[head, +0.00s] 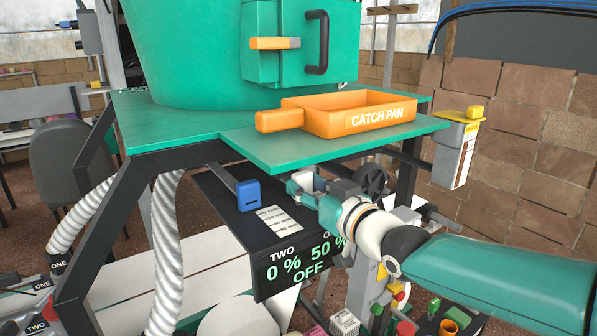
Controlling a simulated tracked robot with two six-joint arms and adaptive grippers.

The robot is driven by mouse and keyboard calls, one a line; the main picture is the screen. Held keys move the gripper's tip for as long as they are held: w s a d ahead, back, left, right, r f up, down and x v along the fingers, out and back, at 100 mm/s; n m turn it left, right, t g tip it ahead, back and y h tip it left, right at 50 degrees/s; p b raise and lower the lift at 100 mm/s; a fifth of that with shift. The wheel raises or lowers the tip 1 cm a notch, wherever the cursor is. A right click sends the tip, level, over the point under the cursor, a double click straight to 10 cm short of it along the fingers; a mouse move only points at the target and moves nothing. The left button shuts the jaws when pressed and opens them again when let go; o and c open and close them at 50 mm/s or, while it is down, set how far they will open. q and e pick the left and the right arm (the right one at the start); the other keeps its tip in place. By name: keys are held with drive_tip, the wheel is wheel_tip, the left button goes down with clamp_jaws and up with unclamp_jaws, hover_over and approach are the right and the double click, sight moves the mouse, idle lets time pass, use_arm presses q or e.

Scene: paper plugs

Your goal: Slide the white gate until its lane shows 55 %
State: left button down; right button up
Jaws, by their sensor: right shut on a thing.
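The white gate's handle (304,179) shows under the green shelf, partly covered by my right gripper (303,187), which is shut on it. My right arm reaches in from the right. The blue gate's handle (248,195) stands to the left, on a dark bar. A black display (290,268) below reads TWO 0 % on its left and 50 % on its right, with OFF underneath. The label above the 50 % is mostly hidden by my arm. My left gripper is not in view.
An orange catch pan (358,118) rests on the green shelf (290,150) just above my gripper. A dark frame leg (95,240) and white hoses (168,250) stand at left. A grey box with a yellow top (455,150) hangs at right. Several coloured parts lie below my arm.

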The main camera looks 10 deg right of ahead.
sight(306, 185)
drive_tip(key=shift+s, duration=0.15)
idle(0.4)
drive_tip(key=o, duration=1.1)
drive_tip(key=shift+c, duration=0.2)
drive_tip(key=shift+b+v, duration=0.55)
drive_tip(key=shift+v, duration=1.45)
